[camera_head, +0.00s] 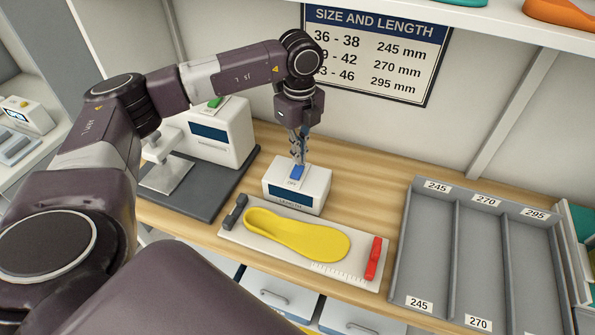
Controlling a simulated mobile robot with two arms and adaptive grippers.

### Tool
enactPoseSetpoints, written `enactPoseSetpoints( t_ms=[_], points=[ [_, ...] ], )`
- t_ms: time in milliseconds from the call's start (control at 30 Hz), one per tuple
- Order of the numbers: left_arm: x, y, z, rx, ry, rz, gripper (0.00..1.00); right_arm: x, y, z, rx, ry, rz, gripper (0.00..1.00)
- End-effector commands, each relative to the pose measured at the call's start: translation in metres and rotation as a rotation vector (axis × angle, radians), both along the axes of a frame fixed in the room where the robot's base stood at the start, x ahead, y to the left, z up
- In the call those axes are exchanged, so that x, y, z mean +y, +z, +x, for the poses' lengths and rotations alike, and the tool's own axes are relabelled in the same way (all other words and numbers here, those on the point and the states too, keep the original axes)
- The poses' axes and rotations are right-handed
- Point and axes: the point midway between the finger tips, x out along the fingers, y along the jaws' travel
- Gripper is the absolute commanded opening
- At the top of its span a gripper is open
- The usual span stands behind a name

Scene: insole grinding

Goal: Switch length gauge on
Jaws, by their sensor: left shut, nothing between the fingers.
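The length gauge (296,195) is a white box with a dark display and a blue switch (297,172) on its top. It stands behind a pale measuring plate (290,253) with a dark stop at the left and a red slider (373,259) at the right. A yellow insole (296,236) lies flat on the plate between them. My left gripper (298,161) points down, shut and empty, with its fingertips at the blue switch. I cannot tell whether they touch it. The display looks dark, with no reading visible. My right gripper is not in view.
A grey sorting tray (447,240) labelled 245, 270 and 295 stands at the right. A white machine (215,130) with a green switch stands on a dark base at the left. A size chart (377,55) hangs on the wall. Drawers sit below the table's front edge.

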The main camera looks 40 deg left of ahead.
Motion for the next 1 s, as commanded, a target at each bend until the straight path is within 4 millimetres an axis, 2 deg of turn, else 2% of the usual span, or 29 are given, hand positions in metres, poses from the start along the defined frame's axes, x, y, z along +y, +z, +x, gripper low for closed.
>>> enactPoseSetpoints(
  t_ms=[1000],
  points=[
    [-0.0001,-0.0068,0.0,0.0,0.0,0.0,0.0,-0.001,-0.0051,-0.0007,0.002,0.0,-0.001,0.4]
  ],
)
